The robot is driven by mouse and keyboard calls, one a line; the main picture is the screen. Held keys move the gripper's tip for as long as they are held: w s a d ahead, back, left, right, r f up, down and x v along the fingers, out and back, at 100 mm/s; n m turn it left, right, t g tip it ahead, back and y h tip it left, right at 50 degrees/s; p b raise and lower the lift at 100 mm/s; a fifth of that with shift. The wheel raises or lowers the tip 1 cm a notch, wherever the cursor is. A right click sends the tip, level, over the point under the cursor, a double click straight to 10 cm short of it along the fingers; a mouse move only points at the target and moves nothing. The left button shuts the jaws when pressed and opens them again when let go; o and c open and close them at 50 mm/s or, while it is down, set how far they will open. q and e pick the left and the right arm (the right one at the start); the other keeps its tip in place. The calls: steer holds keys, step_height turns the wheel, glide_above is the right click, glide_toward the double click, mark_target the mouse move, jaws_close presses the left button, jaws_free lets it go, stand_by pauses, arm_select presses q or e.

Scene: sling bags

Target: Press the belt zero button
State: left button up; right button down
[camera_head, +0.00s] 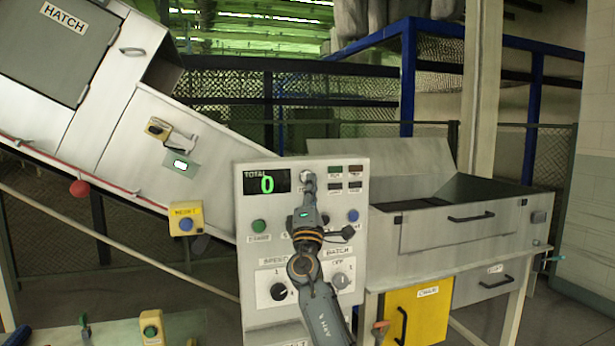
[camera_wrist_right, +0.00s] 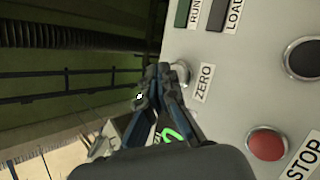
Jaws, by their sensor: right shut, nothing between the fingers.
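The grey control panel (camera_head: 248,212) faces me, with a TOTAL display (camera_head: 267,182) reading a green 0. My right gripper (camera_head: 309,180) is shut and empty, its fingers pointing up the panel at the round pale zero button (camera_head: 305,174), which they partly cover. In the right wrist view, the fingertips (camera_wrist_right: 165,76) are at the zero button (camera_wrist_right: 184,72), beside the ZERO label (camera_wrist_right: 203,81). The tips overlap the button's edge there; I cannot tell whether they touch or press it. My left gripper is not in view.
A green button (camera_head: 259,227), a blue button (camera_head: 353,215) and dark knob (camera_head: 278,291) share the panel. In the wrist view, a black button (camera_wrist_right: 302,58) and red stop button (camera_wrist_right: 266,143) are near.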

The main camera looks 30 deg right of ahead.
steer(key=s+p, duration=0.1)
steer(key=s, duration=0.1)
steer(key=s+a+p, duration=0.1)
steer(key=s+p, duration=0.1)
steer(key=s, duration=0.1)
steer(key=shift+a, duration=0.1)
stand_by(0.4)
steer(key=shift+w, duration=0.1)
stand_by(0.6)
